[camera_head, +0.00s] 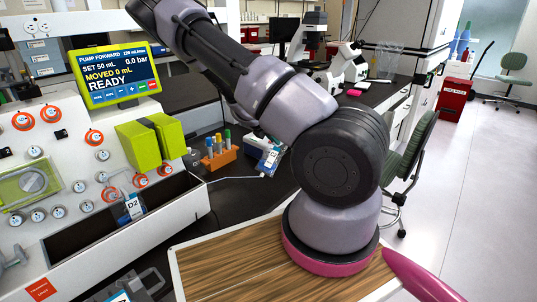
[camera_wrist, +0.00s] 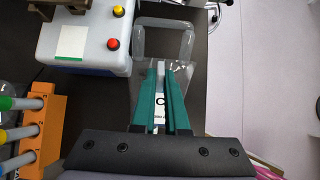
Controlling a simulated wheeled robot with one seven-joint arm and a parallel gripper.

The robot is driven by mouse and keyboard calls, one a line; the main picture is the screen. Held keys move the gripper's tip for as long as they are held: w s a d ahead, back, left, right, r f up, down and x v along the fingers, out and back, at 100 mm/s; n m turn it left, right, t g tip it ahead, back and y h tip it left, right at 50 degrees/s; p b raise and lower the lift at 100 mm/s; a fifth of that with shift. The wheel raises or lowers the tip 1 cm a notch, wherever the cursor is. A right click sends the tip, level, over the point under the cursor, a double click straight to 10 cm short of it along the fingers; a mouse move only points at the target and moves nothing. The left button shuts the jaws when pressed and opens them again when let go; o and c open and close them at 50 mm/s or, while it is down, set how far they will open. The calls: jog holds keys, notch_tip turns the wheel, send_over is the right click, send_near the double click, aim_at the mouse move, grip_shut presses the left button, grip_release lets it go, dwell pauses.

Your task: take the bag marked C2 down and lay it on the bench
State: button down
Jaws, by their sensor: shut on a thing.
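My gripper (camera_wrist: 165,112) has green fingers in the wrist view and is shut on a clear bag (camera_wrist: 180,72). A white label with the letter C shows between the fingers; the rest of the marking is hidden. My fingers are hidden behind the arm there. I cannot tell how far the bag is from the bench top.
An orange rack of tubes (camera_head: 219,159) stands left of the held bag and also shows in the wrist view (camera_wrist: 45,115). A bag marked D2 (camera_head: 133,207) hangs at the white machine's trough. A white device with yellow and red buttons (camera_wrist: 85,42) stands close by. Microscopes (camera_head: 345,65) stand farther back.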

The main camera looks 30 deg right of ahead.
aim_at(277, 159)
jog(key=shift+s+d+f+m+g+y, duration=0.15)
jog(key=shift+s+f+m+g+y, duration=0.35)
jog(key=shift+f+m+g+y, duration=0.35)
jog(key=shift+s+f+m+g+y, duration=0.25)
jog(key=shift+s+m+g+y, duration=0.35)
jog(key=shift+m, duration=0.45)
jog(key=m+y, duration=0.1)
jog(key=s+a+m+y, duration=0.1)
jog(key=shift+s+a+f+m+g+y, duration=0.25)
jog(key=shift+s+a+f+m, duration=0.05)
jog(key=shift+f, duration=0.1)
jog(key=s+a+m+y, duration=0.1)
jog(key=s+a+r+m+y, duration=0.1)
jog(key=a, duration=0.1)
jog(key=shift+a, duration=0.15)
jog(key=shift+m+y, duration=0.4)
jog(key=shift+y, duration=0.1)
jog(key=shift+s+a+f, duration=0.1)
jog(key=shift+a+f, duration=0.05)
jog(key=shift+f, duration=1.35)
jog(key=shift+s+a+f, duration=0.1)
jog(key=shift+a+f, duration=0.1)
jog(key=shift+f, duration=1.25)
jog(key=shift+s+a+f, duration=0.1)
jog(key=shift+a+f, duration=0.05)
jog(key=shift+f, duration=1.35)
jog(key=c, duration=0.8)
grip_release()
jog(key=shift+c, duration=0.2)
